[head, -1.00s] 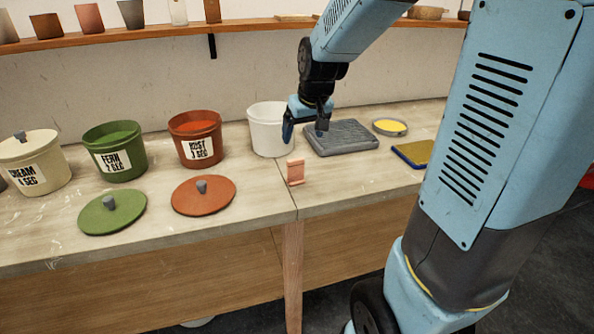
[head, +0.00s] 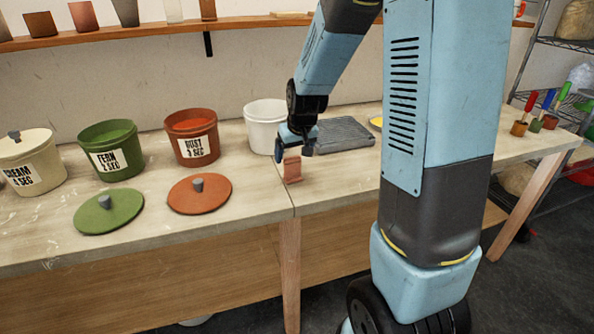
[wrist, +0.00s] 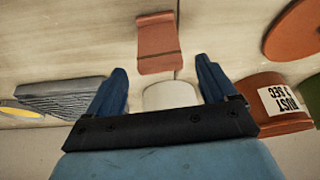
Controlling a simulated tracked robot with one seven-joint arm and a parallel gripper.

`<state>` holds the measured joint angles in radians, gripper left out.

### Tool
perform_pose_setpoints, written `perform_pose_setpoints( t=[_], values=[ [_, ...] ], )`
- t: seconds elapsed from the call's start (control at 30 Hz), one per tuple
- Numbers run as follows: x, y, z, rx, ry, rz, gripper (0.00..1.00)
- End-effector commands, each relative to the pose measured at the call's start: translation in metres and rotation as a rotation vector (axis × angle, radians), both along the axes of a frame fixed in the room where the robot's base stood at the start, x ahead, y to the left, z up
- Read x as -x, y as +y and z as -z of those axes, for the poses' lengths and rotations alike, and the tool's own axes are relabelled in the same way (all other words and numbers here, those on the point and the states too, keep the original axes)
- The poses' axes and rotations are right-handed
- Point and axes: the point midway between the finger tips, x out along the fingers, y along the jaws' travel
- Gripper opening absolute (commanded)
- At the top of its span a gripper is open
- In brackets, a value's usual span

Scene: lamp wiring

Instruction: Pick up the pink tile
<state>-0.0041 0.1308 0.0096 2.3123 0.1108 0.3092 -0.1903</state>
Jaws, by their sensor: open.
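The pink tile (head: 292,169) stands on the bench near its front edge, at the seam between two bench tops. It also shows in the wrist view (wrist: 157,44), beyond and between my fingertips. My gripper (head: 294,150) is just above and behind the tile in the head view. In the wrist view my gripper (wrist: 160,75) has its two blue fingers spread wide with nothing between them. The tile's top edge is close to the fingers in the head view, and I cannot tell whether they touch.
A white bucket (head: 264,128) and a grey ribbed slab (head: 343,135) stand behind the tile. The rust bucket (head: 191,140), fern bucket (head: 112,152), orange lid (head: 199,198) and green lid (head: 107,214) are to the left. The bench right of the tile is clear.

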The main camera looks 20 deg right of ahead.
Motion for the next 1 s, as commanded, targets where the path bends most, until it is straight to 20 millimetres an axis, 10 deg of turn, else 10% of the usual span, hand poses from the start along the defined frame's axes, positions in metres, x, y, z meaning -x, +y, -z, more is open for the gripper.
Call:
perform_pose_setpoints(
  t=[1.0],
  values=[
    [-0.016, 0.002, 0.051, 0.0, 0.0, 0.0, 0.75]
  ],
)
